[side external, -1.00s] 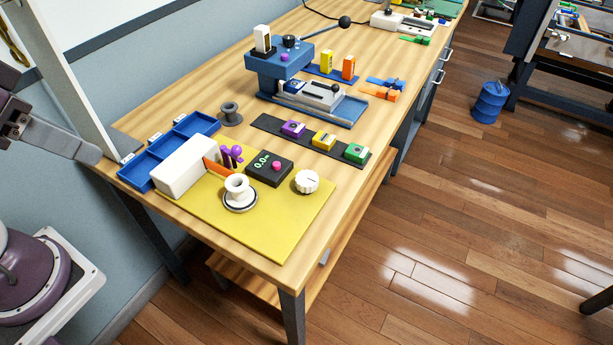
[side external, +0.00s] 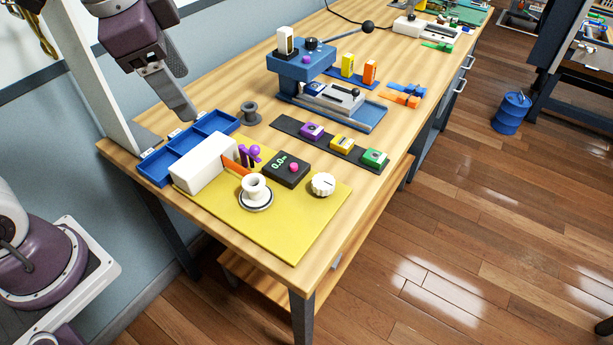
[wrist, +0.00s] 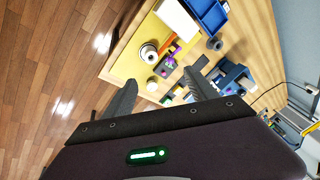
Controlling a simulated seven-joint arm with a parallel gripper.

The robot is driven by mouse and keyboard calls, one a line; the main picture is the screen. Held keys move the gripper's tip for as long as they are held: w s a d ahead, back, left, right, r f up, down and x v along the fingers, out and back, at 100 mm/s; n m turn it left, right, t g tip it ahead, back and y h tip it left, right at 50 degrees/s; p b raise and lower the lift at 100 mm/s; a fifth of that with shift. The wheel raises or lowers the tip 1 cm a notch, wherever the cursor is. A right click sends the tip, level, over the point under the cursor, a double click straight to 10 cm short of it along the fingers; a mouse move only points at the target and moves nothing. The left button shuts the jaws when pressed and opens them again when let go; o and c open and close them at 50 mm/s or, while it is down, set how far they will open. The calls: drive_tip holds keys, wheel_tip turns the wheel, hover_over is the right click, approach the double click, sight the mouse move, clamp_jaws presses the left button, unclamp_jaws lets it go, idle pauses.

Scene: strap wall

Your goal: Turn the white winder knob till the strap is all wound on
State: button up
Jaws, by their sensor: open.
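A white ridged knob (side external: 323,184) stands at the right of the yellow mat (side external: 300,235). A white spool (side external: 255,188) on a round base stands on the mat to its left. An orange strap (side external: 236,167) shows between the white box (side external: 200,162) and the spool. The knob (wrist: 152,86) and spool (wrist: 148,50) also show in the wrist view. My gripper (wrist: 160,77) is open and empty, its fingers spread. In the side view, my gripper (side external: 188,112) is above the table's left side, apart from the knob.
A black box with a 0.0 display and pink button (side external: 286,169) sits between spool and knob. Purple pegs (side external: 250,154) stand behind the spool. A blue tray (side external: 190,148), grey spool (side external: 249,112) and blue press (side external: 300,66) lie farther back. The mat's front is clear.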

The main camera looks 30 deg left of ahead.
drive_tip(key=w+d+f+m+g, duration=0.2)
drive_tip(key=w+d+f+m, duration=0.4)
drive_tip(key=w, duration=0.4)
drive_tip(key=m+g, duration=0.2)
drive_tip(key=m, duration=0.4)
hover_over(323, 181)
drive_tip(key=shift+h, duration=0.3)
wheel_tip(323, 181, down, 13)
drive_tip(key=shift+f, duration=0.1)
drive_tip(key=shift+m, duration=0.3)
wheel_tip(323, 181, down, 7)
drive_tip(key=shift+f, duration=0.2)
drive_tip(key=shift+c, duration=0.5)
drive_tip(key=c, duration=1.3)
